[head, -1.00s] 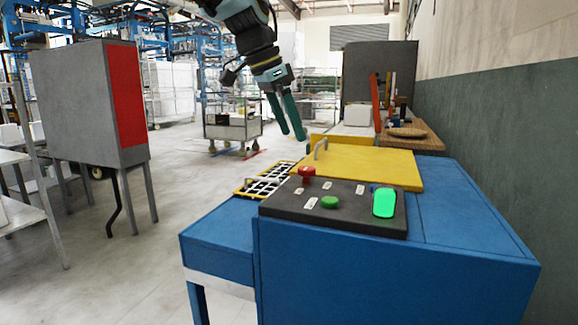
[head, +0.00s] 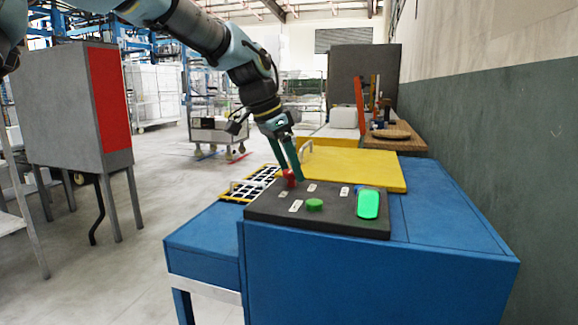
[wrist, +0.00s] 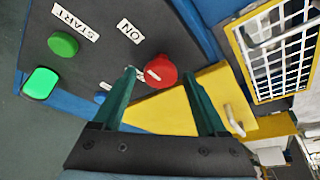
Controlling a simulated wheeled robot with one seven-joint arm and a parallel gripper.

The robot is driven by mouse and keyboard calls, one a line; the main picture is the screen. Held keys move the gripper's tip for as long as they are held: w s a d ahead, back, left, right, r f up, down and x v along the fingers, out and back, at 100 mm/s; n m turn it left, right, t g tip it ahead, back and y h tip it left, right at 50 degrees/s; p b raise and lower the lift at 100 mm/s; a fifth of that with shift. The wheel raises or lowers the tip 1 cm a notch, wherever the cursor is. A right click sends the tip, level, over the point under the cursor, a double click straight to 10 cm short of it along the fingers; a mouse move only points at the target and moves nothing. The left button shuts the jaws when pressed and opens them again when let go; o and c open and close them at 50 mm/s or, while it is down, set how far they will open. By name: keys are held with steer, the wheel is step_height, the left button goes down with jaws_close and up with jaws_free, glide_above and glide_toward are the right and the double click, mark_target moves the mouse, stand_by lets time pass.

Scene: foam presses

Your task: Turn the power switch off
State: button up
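The dark control panel (head: 340,217) sits on the blue machine. A red knob (head: 289,177) with a pale mark is at the panel's far left; in the wrist view the red knob (wrist: 161,71) lies beside an "ON" label (wrist: 130,31). It looks like the power switch, though I see no name on it. Another small label near it is mostly hidden by a finger. My gripper (head: 294,170) is open, pointing down at the knob. In the wrist view its fingertips are apart, with the knob between or just beyond them; contact cannot be told.
A green button (head: 315,204) labelled "START" and a lit green lamp (head: 369,203) share the panel. A yellow plate (head: 350,165) with a handle lies behind it, and a yellow-framed grid (head: 250,187) to the left. A grey cabinet (head: 65,110) stands left.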

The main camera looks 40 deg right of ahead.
jaws_close()
stand_by(0.4)
steer(key=shift+n, duration=0.3)
steer(key=n, duration=0.1)
steer(key=n+t, duration=0.1)
steer(key=n, duration=0.1)
steer(key=n+t, duration=0.1)
steer(key=shift+s, duration=0.25)
steer(key=n, duration=0.2)
steer(key=n+t, duration=0.1)
steer(key=n, duration=0.1)
steer(key=shift+d+n+t+y, duration=0.1)
steer(key=shift+n+t+y, duration=0.2)
steer(key=shift+n, duration=0.1)
steer(key=n+t+y, duration=0.1)
steer(key=n, duration=0.2)
steer(key=shift+s+d+n+b, duration=0.1)
steer(key=shift+n+b, duration=0.2)
steer(key=shift+b, duration=0.05)
steer(key=n+y, duration=0.1)
steer(key=n, duration=0.3)
steer(key=shift+n+t+y, duration=0.3)
steer(key=shift+n+y, duration=0.1)
